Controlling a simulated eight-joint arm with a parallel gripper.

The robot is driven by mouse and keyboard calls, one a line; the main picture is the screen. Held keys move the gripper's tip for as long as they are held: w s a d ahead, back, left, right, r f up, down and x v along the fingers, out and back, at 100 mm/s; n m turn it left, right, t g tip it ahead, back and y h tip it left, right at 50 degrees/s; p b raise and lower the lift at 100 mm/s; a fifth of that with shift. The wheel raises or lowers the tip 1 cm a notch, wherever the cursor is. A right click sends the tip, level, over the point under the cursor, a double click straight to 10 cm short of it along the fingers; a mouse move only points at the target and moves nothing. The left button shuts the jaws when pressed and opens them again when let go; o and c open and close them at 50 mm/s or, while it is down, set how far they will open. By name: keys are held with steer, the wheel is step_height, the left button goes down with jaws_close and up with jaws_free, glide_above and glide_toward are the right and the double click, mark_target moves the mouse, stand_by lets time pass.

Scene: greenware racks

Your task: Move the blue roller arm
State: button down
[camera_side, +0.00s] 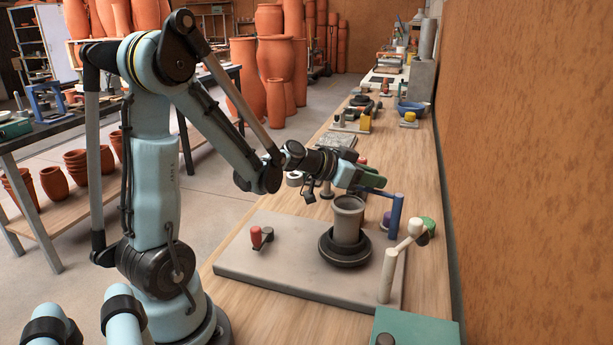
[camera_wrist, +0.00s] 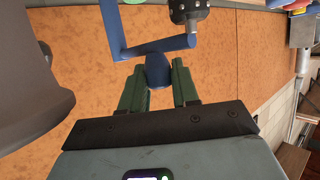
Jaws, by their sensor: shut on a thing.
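The blue roller arm (camera_side: 396,216) stands behind and right of a grey clay cylinder (camera_side: 348,220), its upright post rising from the grey base board (camera_side: 285,262). My gripper (camera_side: 376,188) reaches in from the left at the top of the blue arm. In the wrist view, the green fingers of my gripper (camera_wrist: 158,78) are shut on the rounded blue end of the blue roller arm (camera_wrist: 160,49). A black roller (camera_wrist: 185,12) shows near its bent bar. The cylinder sits on a black wheel (camera_side: 345,250). The foot of the blue post is partly hidden.
A cream arm (camera_side: 398,258) with a round knob stands at the board's right edge. A red-capped lever (camera_side: 262,238) is on the left of the board. A green box (camera_side: 415,328) lies in front. The orange-brown wall (camera_side: 525,180) is close on the right.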

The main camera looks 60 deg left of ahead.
steer(key=shift+s+d+n+y, duration=0.35)
steer(key=shift+n+y, duration=0.35)
steer(key=shift+y, duration=0.15)
steer(key=shift+s+d+n+y, duration=0.3)
steer(key=shift+n+y, duration=0.4)
steer(key=shift+y, duration=0.15)
steer(key=c, duration=0.9)
jaws_free()
steer(key=shift+s, duration=0.15)
steer(key=shift+d+v, duration=0.2)
steer(key=shift+v, duration=5.75)
